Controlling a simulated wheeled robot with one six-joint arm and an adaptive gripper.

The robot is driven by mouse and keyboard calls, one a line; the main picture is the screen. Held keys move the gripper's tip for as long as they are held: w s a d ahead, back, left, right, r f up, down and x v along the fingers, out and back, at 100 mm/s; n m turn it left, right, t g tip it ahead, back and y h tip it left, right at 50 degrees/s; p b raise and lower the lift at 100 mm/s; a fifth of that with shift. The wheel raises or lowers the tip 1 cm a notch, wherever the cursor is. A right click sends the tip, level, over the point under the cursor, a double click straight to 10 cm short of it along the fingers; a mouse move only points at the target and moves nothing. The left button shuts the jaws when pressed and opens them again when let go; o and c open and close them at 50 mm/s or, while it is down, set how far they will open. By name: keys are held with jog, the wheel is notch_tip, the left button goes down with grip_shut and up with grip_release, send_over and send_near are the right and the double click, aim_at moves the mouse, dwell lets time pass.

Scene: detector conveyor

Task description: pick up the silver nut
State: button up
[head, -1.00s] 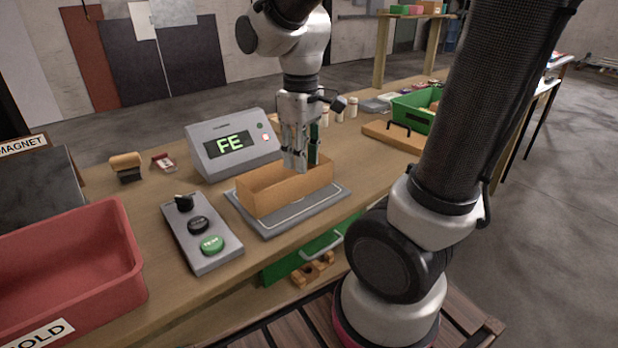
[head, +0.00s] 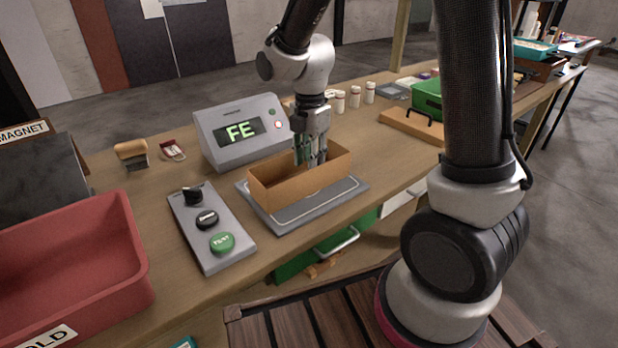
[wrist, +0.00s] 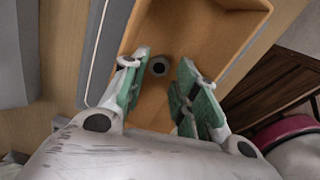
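The silver nut (wrist: 159,67) lies on the floor of the orange-brown box (wrist: 190,45) in the wrist view, a small grey ring with a dark hole. My gripper (wrist: 160,82) is open, its green-padded fingers spread, with the nut showing between and just beyond the tips. In the head view my gripper (head: 312,164) reaches down into the box (head: 300,190), which stands on a grey plate (head: 344,194). The box walls hide the nut there.
A detector (head: 240,130) reading FE stands behind the box. A button panel (head: 213,228) and a red HOLD bin (head: 70,250) are to the left. A wooden board with a dark handle (head: 410,126) and a green bin (head: 427,100) are to the right.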

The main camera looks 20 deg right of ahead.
notch_tip(320, 180, down, 4)
jog(key=shift+s+a+r, duration=0.1)
jog(key=c, duration=0.6)
